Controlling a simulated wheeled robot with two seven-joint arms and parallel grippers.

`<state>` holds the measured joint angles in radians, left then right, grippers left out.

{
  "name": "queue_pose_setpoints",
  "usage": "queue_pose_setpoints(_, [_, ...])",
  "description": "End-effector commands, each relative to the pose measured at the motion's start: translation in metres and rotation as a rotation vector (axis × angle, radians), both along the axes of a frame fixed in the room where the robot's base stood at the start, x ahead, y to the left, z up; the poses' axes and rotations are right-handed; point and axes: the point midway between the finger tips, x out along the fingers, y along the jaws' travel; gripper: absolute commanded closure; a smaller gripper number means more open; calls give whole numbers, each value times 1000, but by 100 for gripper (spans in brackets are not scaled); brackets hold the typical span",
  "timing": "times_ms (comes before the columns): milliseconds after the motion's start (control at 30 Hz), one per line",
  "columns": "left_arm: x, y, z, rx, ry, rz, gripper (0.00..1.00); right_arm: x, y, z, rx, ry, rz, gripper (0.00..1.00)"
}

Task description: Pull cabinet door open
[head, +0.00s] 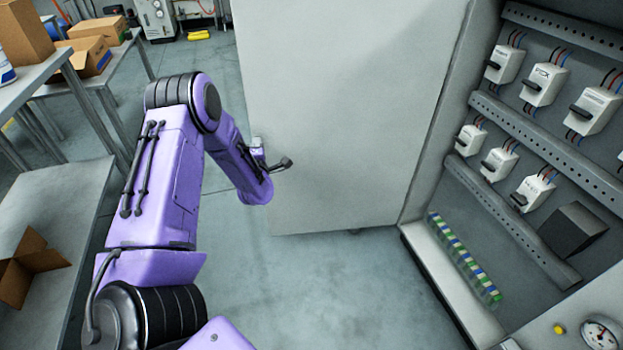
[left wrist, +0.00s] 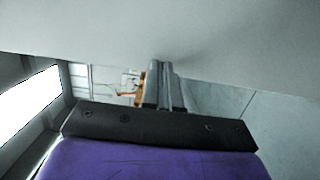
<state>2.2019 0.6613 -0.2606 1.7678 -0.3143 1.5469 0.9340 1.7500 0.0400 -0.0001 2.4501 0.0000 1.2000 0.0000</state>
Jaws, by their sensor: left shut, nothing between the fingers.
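The cabinet door (head: 340,100) is a large plain grey panel, swung wide open to the left of the cabinet (head: 430,250). My purple left arm reaches to the door's free edge. My left gripper (head: 257,147) is small and partly hidden by its own wrist there. In the left wrist view the gripper's fingers (left wrist: 164,84) are together with nothing between them. Their tips are at or very near the pale door surface (left wrist: 190,35); I cannot tell whether they touch. No door handle can be made out. My right gripper is not in view.
A metal table (head: 60,200) and cardboard boxes (head: 85,55) stand at the left. The floor (head: 310,290) below the door is clear.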

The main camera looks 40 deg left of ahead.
Motion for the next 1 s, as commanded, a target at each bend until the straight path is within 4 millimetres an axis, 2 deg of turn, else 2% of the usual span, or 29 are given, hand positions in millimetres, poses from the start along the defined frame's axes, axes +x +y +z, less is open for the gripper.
queue_pose_setpoints(100, [-1, 17, 0, 0, -1, -6, 100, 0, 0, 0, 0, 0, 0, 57])
queue_pose_setpoints(200, [0, 23, 0, 0, -1, -11, 100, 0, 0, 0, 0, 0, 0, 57])
queue_pose_setpoints(667, [2, 25, 3, 4, -5, -15, 100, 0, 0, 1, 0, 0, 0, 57])
queue_pose_setpoints(767, [0, 15, 4, 2, -2, -20, 100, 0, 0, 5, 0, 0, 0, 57])
queue_pose_setpoints(900, [-6, -19, 5, 0, 3, -41, 100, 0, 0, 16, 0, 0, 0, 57])
queue_pose_setpoints(1000, [-24, -42, 2, -1, 3, -45, 100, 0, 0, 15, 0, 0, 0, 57])
